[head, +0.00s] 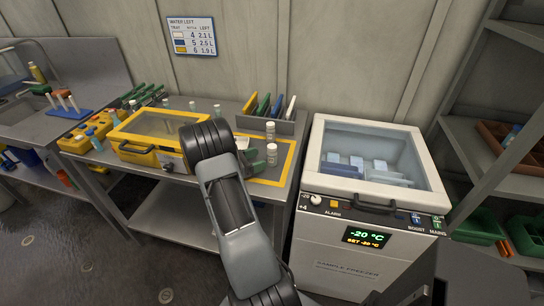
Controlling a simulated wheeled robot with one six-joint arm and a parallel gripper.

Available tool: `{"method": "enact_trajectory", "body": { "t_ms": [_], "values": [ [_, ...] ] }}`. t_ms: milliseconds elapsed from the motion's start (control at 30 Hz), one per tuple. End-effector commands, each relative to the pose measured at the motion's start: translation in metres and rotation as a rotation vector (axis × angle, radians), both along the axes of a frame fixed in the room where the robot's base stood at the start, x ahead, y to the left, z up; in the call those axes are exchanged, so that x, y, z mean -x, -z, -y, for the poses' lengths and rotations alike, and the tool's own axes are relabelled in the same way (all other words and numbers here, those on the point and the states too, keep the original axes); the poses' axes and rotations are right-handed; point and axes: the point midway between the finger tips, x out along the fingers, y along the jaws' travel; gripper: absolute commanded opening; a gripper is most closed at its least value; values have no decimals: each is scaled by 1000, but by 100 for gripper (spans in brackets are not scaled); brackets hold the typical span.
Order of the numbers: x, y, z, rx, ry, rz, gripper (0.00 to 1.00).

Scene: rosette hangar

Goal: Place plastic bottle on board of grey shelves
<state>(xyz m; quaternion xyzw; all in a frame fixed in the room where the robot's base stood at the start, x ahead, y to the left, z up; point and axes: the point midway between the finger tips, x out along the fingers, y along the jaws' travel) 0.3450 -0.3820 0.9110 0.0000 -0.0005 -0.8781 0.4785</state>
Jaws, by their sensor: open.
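Grey shelves (478,152) stand at the right edge of the head view, with several boards. The middle board holds a brown divided tray (500,143). A yellowish bottle (37,73) stands at the far left by the sink. I cannot tell which is the plastic bottle. My arm reaches over the bench's front edge, left of the white bottles.
A white sample freezer (368,240) with a glass lid stands between bench and shelves. A yellow case (150,137) lies on the bench left of my arm. A rack of coloured folders (270,112) stands behind the bottles. Green bins (480,228) sit low on the shelves.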

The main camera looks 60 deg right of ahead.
Motion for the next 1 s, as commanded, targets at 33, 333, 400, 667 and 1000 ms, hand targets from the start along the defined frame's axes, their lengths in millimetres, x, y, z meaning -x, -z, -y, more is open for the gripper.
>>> {"method": "enact_trajectory", "body": {
  "t_ms": [33, 333, 400, 667, 1000],
  "values": [
    [1, 0, 1, -1, 0, -1, 70],
    [22, -1, 33, -1, 3, 0, 70],
    [27, -1, 41, -1, 1, 0, 70],
    [35, 0, 54, -1, -1, 0, 70],
    [34, 0, 53, -1, -2, 0, 56]
  ]
}}
